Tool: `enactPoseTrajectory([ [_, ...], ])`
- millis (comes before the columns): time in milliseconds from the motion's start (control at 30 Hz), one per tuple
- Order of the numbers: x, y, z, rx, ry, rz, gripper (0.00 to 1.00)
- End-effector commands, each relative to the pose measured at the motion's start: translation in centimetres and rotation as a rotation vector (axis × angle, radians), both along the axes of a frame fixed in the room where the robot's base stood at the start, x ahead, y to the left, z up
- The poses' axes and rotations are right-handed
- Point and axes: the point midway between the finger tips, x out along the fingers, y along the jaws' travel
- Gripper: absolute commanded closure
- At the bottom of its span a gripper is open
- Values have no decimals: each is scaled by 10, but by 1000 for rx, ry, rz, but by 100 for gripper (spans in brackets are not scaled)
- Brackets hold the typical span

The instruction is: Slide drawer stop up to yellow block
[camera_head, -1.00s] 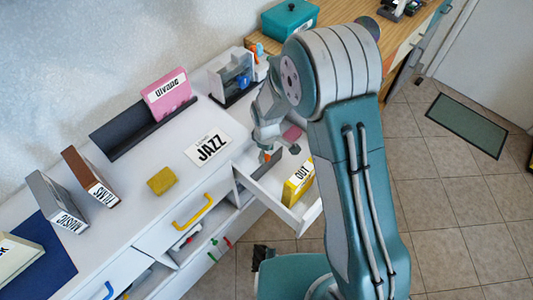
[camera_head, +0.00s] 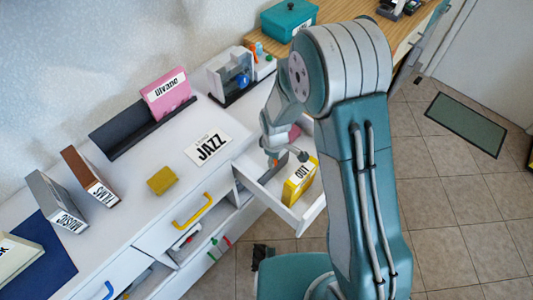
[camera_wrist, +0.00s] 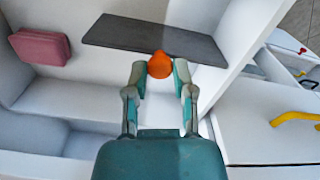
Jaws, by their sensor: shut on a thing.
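The drawer stop is a dark grey upright plate with an orange knob. It shows in the wrist view (camera_wrist: 155,38) and, partly hidden by my gripper, inside the open white drawer in the head view (camera_head: 281,158). The yellow block (camera_head: 299,183), labelled OUT, stands in the drawer on the front side of the stop. It is not visible in the wrist view. A small gap seems to lie between stop and block; I cannot tell its exact size.
A pink block (camera_wrist: 40,47) lies in the drawer behind the stop. White drawer walls (camera_head: 287,215) stand close around my gripper. The cabinet top holds a JAZZ card (camera_head: 209,148), a yellow sponge-like block (camera_head: 161,180) and a dark rack (camera_head: 125,138).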

Motion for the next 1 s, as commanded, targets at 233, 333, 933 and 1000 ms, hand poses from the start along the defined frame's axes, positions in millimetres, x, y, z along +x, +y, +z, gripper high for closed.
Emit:
enactPoseTrajectory([
  [233, -12, -15, -1, -1, 0, -1, 100],
  [333, -12, -15, -1, -1, 0, 0, 100],
  [933, -12, -14, 1, -1, -1, 0, 33],
  [1000, -11, -13, 5, 0, -1, 0, 33],
])
